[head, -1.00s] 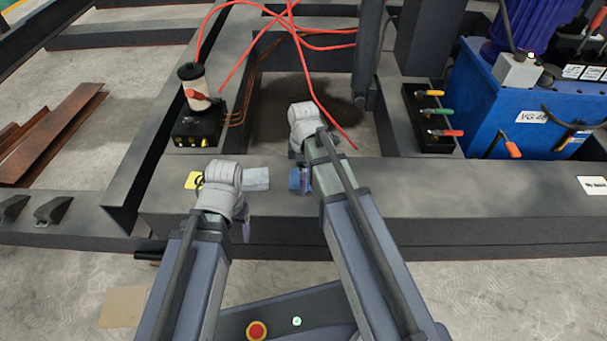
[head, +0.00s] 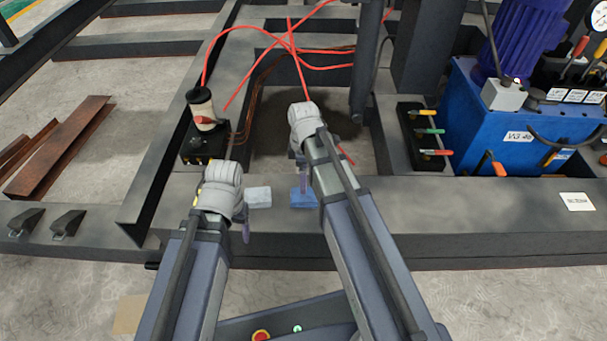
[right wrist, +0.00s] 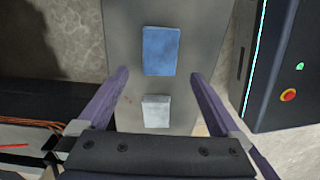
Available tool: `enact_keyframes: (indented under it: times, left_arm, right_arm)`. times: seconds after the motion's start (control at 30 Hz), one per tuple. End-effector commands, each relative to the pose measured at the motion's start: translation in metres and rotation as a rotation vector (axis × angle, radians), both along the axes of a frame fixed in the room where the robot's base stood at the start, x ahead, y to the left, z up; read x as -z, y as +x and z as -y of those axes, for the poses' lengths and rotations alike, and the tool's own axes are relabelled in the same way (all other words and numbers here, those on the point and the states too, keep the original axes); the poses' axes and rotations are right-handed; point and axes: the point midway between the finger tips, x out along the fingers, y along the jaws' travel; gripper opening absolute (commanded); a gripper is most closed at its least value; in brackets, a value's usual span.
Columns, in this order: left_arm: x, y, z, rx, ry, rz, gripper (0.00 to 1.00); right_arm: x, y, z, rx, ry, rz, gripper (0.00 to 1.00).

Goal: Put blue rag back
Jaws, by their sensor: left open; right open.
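The blue rag (head: 303,197) lies flat on the dark steel beam (head: 440,205), just past my right gripper. It also shows whole in the right wrist view (right wrist: 160,50). A pale grey rag (head: 258,197) lies to its left, with a gap between them; the wrist view shows it as well (right wrist: 156,111). My right gripper (right wrist: 159,74) is open and empty, its purple fingers apart on either side of the rags in that view. Its height above the beam is hard to tell. My left gripper (head: 243,230) is open, left of the pale rag, its fingers mostly hidden.
A black box with a pale canister (head: 203,110) stands behind my left gripper. Red hoses (head: 300,60) hang over the opening behind the beam. A valve block with coloured handles (head: 425,135) and a blue tank (head: 490,120) stand right. The beam's right part is mostly clear.

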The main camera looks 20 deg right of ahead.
Motion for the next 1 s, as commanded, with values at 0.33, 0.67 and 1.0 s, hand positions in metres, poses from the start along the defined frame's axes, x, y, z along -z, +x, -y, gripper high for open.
enact_keyframes:
  times: [0.33,0.67,1.0]
  left_arm:
    - [-0.031,0.0,0.0,0.007,0.0,-0.001,0.71]
    - [-0.029,0.0,0.0,0.008,0.0,-0.001,0.71]
    - [-0.038,0.0,0.0,0.007,0.0,-0.001,0.71]
  right_arm:
    - [-0.031,0.0,0.0,0.0,0.0,0.0,1.0]
    - [-0.029,0.0,0.0,0.0,0.0,0.0,1.0]
    - [-0.038,-0.029,-0.026,0.152,-0.018,-0.007,1.0]
